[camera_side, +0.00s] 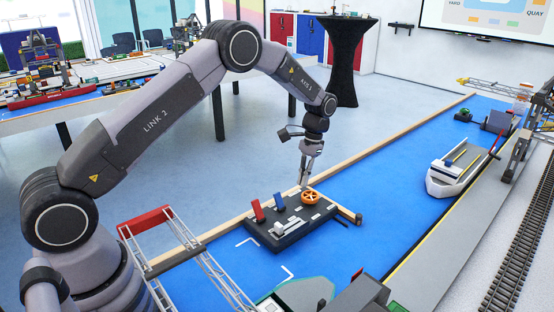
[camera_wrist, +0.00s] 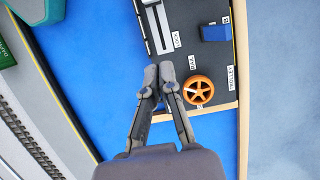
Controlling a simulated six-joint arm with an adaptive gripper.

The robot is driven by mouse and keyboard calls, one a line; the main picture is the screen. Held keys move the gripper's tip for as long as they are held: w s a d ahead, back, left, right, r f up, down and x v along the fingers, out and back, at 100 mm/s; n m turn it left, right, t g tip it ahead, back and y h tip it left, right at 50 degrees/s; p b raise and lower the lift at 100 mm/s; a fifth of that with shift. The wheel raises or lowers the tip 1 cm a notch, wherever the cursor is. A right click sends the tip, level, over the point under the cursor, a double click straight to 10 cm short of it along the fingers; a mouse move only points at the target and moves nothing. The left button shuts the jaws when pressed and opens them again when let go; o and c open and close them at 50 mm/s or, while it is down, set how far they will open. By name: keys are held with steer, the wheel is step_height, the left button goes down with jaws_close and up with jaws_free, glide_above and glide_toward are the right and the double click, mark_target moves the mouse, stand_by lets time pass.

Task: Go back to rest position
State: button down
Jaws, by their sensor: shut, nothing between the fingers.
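My gripper (camera_side: 304,181) is at the end of my arm, above the far right part of a dark control panel. In the wrist view my gripper (camera_wrist: 159,72) is shut with its fingertips together and nothing held, beside an orange wheel (camera_wrist: 199,89). The wheel also shows in the side view (camera_side: 311,198), just right of the fingertips. I cannot tell whether the fingers touch the wheel or the panel.
The control panel (camera_side: 291,237) bears a red lever (camera_side: 258,211), a blue lever (camera_side: 279,201) and a grey slider. A red-topped gantry crane (camera_side: 146,220) stands left of it. A white boat (camera_side: 455,172) lies on the blue surface at right. Open blue surface lies between.

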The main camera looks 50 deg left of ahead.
steer(key=shift+r, duration=0.1)
steer(key=s+r+t, duration=0.2)
steer(key=s+r, duration=0.5)
steer(key=r, duration=0.5)
steer(key=s+r+t, duration=0.2)
steer(key=s+r, duration=0.5)
steer(key=r, duration=0.5)
steer(key=s+r+t, duration=0.1)
steer(key=s+t, duration=0.3)
steer(key=s, duration=1.7)
steer(key=shift+d+r, duration=0.15)
steer(key=shift+d, duration=0.05)
steer(key=c, duration=1.8)
jaws_free()
